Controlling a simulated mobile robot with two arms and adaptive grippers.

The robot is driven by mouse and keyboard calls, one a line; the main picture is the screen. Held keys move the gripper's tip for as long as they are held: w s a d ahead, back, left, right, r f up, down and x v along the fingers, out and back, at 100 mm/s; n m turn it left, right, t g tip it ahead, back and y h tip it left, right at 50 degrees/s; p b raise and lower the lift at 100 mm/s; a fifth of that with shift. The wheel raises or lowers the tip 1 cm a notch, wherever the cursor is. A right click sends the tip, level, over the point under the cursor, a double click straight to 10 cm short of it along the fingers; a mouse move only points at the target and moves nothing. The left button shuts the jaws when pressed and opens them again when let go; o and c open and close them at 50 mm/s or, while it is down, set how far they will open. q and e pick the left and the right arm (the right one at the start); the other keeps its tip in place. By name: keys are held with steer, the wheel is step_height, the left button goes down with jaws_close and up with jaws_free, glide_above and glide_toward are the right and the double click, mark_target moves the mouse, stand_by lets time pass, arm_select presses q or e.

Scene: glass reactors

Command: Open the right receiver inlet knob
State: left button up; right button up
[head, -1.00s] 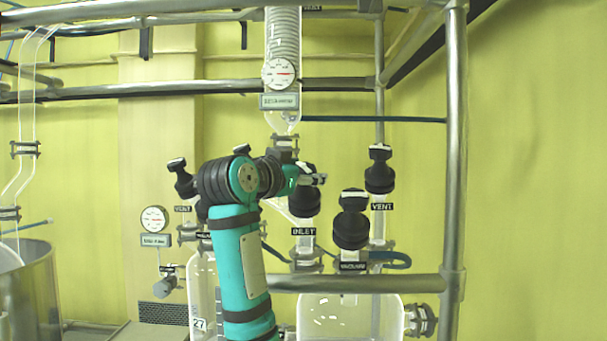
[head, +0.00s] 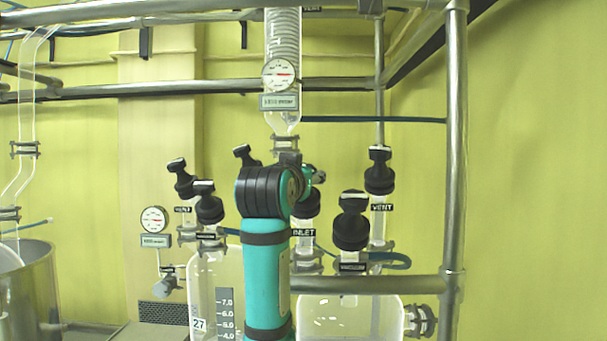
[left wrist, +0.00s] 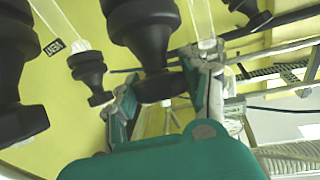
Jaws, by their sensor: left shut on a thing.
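The right receiver inlet knob (head: 308,205) is black and stands above the INLET label (head: 304,232), partly hidden behind my left arm. My left gripper (head: 316,175) is at the knob's top, mostly hidden by my teal wrist in the head view. In the left wrist view my left gripper (left wrist: 165,92) has one finger on each side of a large black knob (left wrist: 153,40), shut on its end. The exact finger contact is hard to see. My right gripper is in neither view.
The black vacuum knob (head: 351,220) and vent knob (head: 380,172) stand close to the right. Left receiver knobs (head: 208,203) stand to the left. A glass condenser with a gauge (head: 279,75) hangs above. A metal post (head: 455,150) stands at right.

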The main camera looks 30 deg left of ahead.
arm_select(q)
steer(key=shift+d+n+g+y+p, duration=0.15)
steer(key=shift+n+g+y, duration=0.25)
steer(key=shift+n+y, duration=0.5)
steer(key=shift+a+n+g+y+p, duration=0.15)
steer(key=shift+n+g+y, duration=0.25)
steer(key=shift+n+y, duration=0.45)
steer(key=shift+n, duration=0.25)
steer(key=o, duration=1.2)
steer(key=shift+c, duration=0.2)
steer(key=shift+o, duration=0.2)
steer(key=v, duration=1.2)
steer(key=shift+d, duration=0.15)
steer(key=shift+w+f, duration=0.1)
